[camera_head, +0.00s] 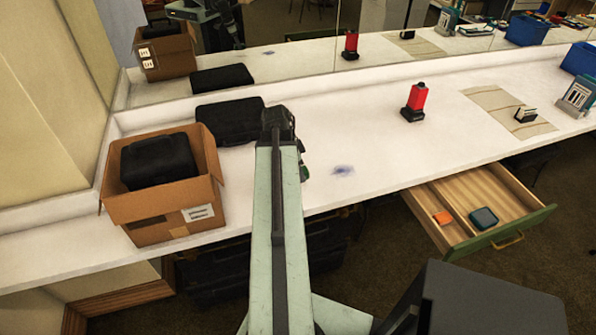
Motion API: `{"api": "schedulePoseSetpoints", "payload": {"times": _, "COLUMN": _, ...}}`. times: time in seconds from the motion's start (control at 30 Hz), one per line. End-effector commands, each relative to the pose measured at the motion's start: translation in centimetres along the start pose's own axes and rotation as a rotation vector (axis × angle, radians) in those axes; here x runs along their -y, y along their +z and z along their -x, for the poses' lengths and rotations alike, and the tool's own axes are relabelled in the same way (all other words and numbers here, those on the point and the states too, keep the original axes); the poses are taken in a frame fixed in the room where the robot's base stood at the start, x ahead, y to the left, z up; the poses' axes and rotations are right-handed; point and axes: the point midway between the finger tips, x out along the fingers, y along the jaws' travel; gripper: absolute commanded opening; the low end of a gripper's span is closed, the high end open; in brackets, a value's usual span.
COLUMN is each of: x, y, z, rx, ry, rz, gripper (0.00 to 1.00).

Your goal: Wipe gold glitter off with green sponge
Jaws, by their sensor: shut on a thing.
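My arm reaches over the white counter (390,140), and its wrist hides most of my gripper (303,168). A small dark green piece shows just right of the arm, at the gripper; it fits the green sponge, but its shape is mostly hidden. The gripper is shut on it. A bluish-violet smudge (343,170) lies on the counter a little to the right of the gripper. I see no gold glitter; any behind my arm is hidden.
An open cardboard box (155,232) holding a black case stands left, with another black case (230,118) behind. A red-and-black object (415,103) and a beige mat (485,98) are right. An open drawer (535,222) juts from the front, holding an orange block (442,217) and teal item (484,218).

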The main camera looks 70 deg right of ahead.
Motion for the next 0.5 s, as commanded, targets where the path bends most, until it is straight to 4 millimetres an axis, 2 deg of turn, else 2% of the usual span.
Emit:
{"api": "schedulePoseSetpoints", "payload": {"times": 0.03, "x": 0.00, "y": -0.34, "z": 1.20, "rx": 0.000, "ry": 0.000, "rz": 0.000, "gripper": 0.07}}
{"api": "schedulePoseSetpoints", "payload": {"times": 0.1, "x": 0.00, "y": -0.49, "z": 1.74, "rx": 0.000, "ry": 0.000, "rz": 0.000, "gripper": 0.07}}
{"api": "schedulePoseSetpoints", "payload": {"times": 0.37, "x": 0.00, "y": -0.43, "z": 1.53, "rx": 0.000, "ry": 0.000, "rz": 0.000, "gripper": 0.07}}
{"api": "schedulePoseSetpoints", "payload": {"times": 0.5, "x": 0.00, "y": -0.59, "z": 2.09, "rx": 0.000, "ry": 0.000, "rz": 0.000, "gripper": 0.07}}
